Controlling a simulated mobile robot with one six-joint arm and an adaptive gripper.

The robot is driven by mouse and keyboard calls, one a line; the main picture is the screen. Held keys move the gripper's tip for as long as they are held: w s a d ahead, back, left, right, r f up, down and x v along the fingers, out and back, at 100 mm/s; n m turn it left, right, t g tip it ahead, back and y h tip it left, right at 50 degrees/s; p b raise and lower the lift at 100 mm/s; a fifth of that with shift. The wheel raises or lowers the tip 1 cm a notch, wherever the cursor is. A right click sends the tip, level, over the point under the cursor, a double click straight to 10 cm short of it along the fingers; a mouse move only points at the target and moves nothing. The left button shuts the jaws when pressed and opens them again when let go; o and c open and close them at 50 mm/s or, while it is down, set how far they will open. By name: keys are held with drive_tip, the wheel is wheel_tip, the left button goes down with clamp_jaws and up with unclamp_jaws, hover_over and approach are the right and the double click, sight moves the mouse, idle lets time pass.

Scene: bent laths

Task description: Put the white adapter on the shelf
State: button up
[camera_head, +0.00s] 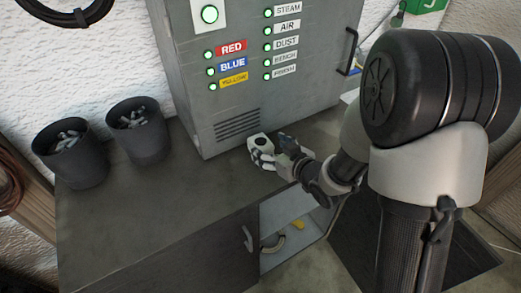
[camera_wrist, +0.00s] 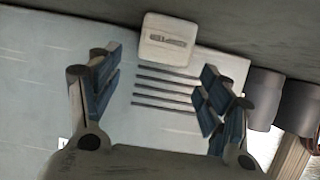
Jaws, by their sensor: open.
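The white adapter (camera_wrist: 167,38), a pale block with rounded corners and a small grey slot mark, shows at the top of the wrist view. It rests against the dark counter surface, beside the vented cabinet front. My gripper (camera_wrist: 160,75) is open, with its blue-padded fingers apart and the adapter ahead of the gap, not between the pads. An open pale compartment (camera_head: 297,237) under the counter may be the shelf.
A grey control cabinet (camera_head: 220,98) with lit labels stands behind my gripper. Two dark bins (camera_head: 72,170) (camera_head: 144,148) holding grey pieces stand at left. The compartment holds a yellow item (camera_head: 298,224) and a curved piece (camera_head: 272,244). The counter's front left (camera_head: 150,215) is clear.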

sight(261, 142)
drive_tip(key=b+x, duration=0.1)
drive_tip(key=x, duration=0.5)
drive_tip(key=shift+s, duration=0.1)
drive_tip(key=shift+c, duration=0.4)
drive_tip(key=c, duration=1.2)
drive_tip(key=shift+r, duration=0.1)
